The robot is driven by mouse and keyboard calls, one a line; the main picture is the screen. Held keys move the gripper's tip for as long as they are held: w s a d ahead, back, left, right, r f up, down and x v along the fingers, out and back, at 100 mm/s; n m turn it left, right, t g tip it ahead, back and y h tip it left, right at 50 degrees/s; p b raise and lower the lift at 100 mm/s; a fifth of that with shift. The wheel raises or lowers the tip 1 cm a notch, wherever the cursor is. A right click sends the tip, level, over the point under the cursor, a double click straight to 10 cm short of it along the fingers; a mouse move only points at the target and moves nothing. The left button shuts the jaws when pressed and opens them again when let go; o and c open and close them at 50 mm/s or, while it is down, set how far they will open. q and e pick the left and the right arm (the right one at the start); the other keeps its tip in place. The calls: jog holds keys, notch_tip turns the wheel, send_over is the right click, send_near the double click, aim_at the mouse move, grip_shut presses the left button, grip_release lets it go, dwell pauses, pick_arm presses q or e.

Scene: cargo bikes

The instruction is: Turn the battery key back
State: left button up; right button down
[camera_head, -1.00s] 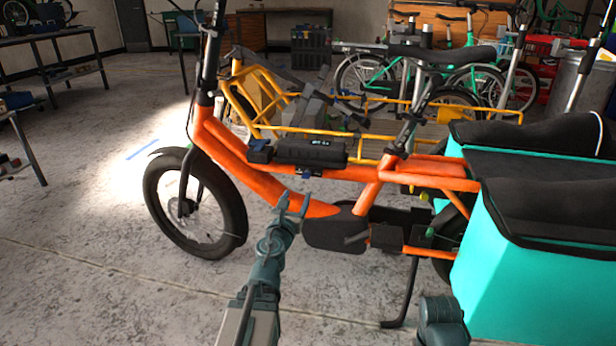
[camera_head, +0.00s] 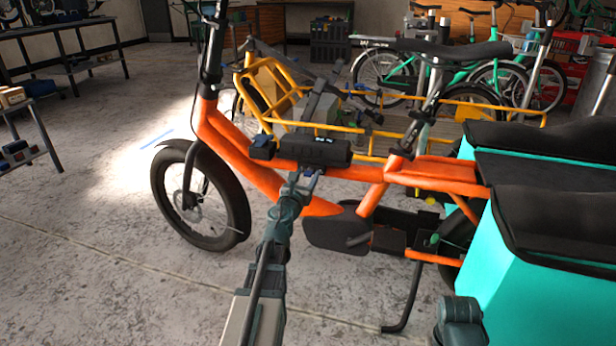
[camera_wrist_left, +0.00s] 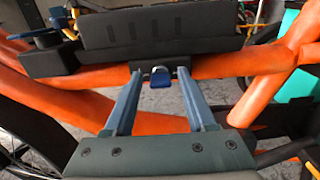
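The battery (camera_head: 318,150) is a black block on the orange down tube of the cargo bike (camera_head: 250,172). It also fills the top of the left wrist view (camera_wrist_left: 160,30). The blue battery key (camera_wrist_left: 160,78) sits in a dark lock below the battery's lower edge. My left gripper (camera_wrist_left: 159,74) is open, with one finger on each side of the key and visible gaps. Whether the fingertips reach as far as the key is unclear. In the head view my left gripper (camera_head: 302,182) is just below the battery and partly hides the key. My right gripper is out of view.
Large turquoise bags (camera_head: 540,270) hang at the bike's rear on the right. A yellow-framed cargo bike (camera_head: 350,128) stands close behind. The kickstand (camera_head: 408,297) reaches the floor. The concrete floor at front left is clear.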

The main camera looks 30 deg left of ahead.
pick_arm(q)
grip_shut()
jog(key=n, duration=0.4)
jog(key=shift+n, duration=0.3)
jog(key=n, duration=0.4)
jog(key=shift+a+n, duration=0.15)
jog(key=shift+n, duration=0.15)
jog(key=n, duration=0.4)
jog(key=shift+f, duration=0.1)
jog(key=shift+n, duration=2.3)
jog(key=shift+o, duration=1)
grip_release()
